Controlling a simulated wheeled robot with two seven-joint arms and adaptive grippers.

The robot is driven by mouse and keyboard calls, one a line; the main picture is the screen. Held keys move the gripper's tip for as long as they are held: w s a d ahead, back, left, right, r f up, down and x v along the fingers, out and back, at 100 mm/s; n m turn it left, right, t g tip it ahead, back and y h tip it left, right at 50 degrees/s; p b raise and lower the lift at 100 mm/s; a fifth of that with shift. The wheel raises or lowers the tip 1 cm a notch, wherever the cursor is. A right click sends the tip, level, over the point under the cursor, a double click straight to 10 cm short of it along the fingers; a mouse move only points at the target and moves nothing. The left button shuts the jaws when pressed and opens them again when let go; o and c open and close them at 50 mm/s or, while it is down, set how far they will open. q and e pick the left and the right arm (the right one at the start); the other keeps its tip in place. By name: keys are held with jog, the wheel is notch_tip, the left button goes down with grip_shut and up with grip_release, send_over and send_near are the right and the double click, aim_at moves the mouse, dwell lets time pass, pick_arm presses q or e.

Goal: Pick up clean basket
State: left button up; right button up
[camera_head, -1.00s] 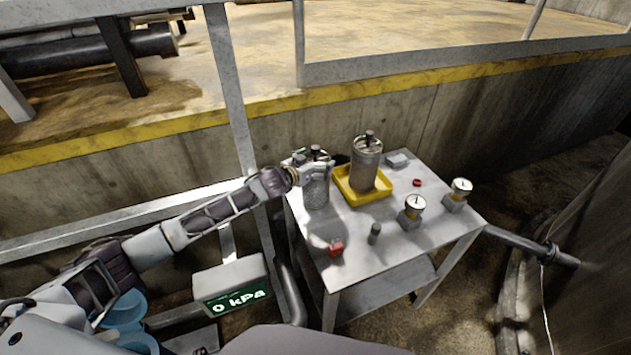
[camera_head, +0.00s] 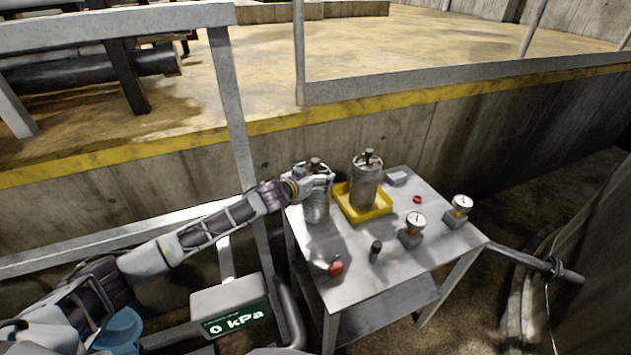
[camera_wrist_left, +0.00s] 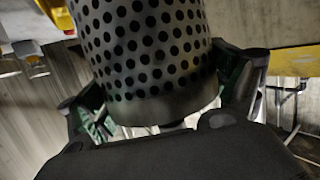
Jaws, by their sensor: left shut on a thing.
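The clean basket (camera_head: 316,208) is a grey perforated metal cylinder with a dark knob on top, upright at the left end of the metal table. My left gripper (camera_head: 318,181) is shut on it near its top. In the left wrist view the basket (camera_wrist_left: 150,45) shows its rows of holes and a plain band, between the two fingers of the gripper (camera_wrist_left: 165,105). I cannot tell whether its bottom touches the table. My right gripper is not in view.
A second grey canister (camera_head: 366,183) stands in a yellow tray (camera_head: 362,215) just right of the basket. A railing post (camera_head: 232,110) stands left of the table.

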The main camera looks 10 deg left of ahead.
aim_at(316, 160)
pick_arm(q)
notch_tip(316, 160, up, 9)
jog(key=shift+f, duration=0.2)
jog(key=shift+d, duration=0.1)
dwell(0.7)
